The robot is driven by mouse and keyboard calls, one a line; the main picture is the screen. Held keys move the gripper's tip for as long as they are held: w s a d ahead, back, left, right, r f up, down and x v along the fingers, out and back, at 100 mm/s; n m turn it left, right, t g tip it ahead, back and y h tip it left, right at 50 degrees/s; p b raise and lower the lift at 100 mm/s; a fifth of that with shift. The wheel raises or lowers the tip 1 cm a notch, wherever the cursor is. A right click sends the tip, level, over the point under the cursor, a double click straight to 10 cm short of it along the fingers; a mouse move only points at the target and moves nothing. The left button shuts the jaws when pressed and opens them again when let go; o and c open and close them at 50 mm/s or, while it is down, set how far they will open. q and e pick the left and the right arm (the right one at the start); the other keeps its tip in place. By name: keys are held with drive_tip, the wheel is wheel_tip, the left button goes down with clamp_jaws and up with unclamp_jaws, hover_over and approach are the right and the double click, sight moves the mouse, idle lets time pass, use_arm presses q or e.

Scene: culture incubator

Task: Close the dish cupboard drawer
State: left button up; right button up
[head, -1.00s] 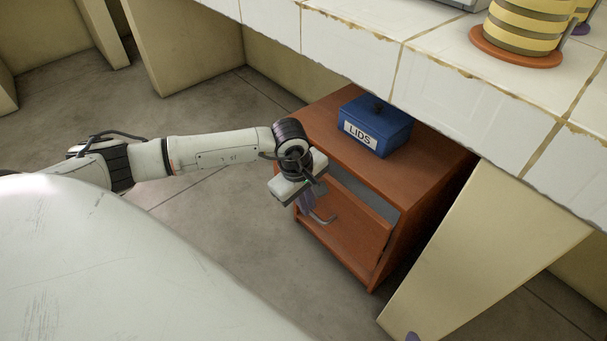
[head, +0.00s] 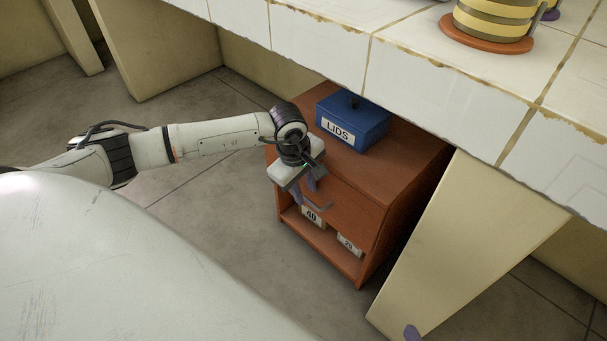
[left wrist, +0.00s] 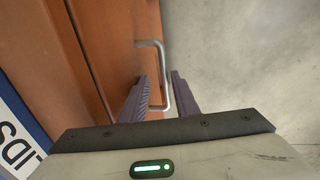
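The dish cupboard (head: 400,165) is a reddish-brown cabinet under the tiled counter. Its drawer front (head: 340,207) looks flush, or nearly so, with the cabinet face, and no drawer interior shows. The grey bar handle (head: 318,206) is on the drawer front; it also shows in the left wrist view (left wrist: 153,43). My left gripper (head: 314,190) is at the handle, its purple fingers apart, with the handle bar in the gap between them (left wrist: 160,85). I cannot tell whether they touch it. One purple tip, seemingly of my right gripper (head: 412,332), shows at the bottom edge.
A blue LIDS box (head: 352,122) stands on the cupboard. Labelled boxes, 40 (head: 311,216) and 25 (head: 349,245), sit on the open lower shelf. A cream counter support panel (head: 440,240) stands close on the right. The floor (head: 230,240) in front is clear.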

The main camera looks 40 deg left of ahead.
drive_tip(key=shift+w+r, duration=0.1)
use_arm(q)
drive_tip(key=shift+s+r, duration=0.1)
drive_tip(key=shift+r, duration=0.05)
wheel_tip(320, 180, up, 10)
drive_tip(key=s+p, duration=0.1)
drive_tip(key=p, duration=0.2)
drive_tip(key=shift+s+a+p, duration=0.15)
drive_tip(key=shift+s+p, duration=0.2)
drive_tip(key=shift+s, duration=0.05)
use_arm(e)
drive_tip(key=d+f, duration=0.1)
drive_tip(key=s+d+f+g+h, duration=0.1)
drive_tip(key=shift+s+d+f, duration=0.1)
drive_tip(key=shift+s+f, duration=0.05)
drive_tip(key=shift+f, duration=0.15)
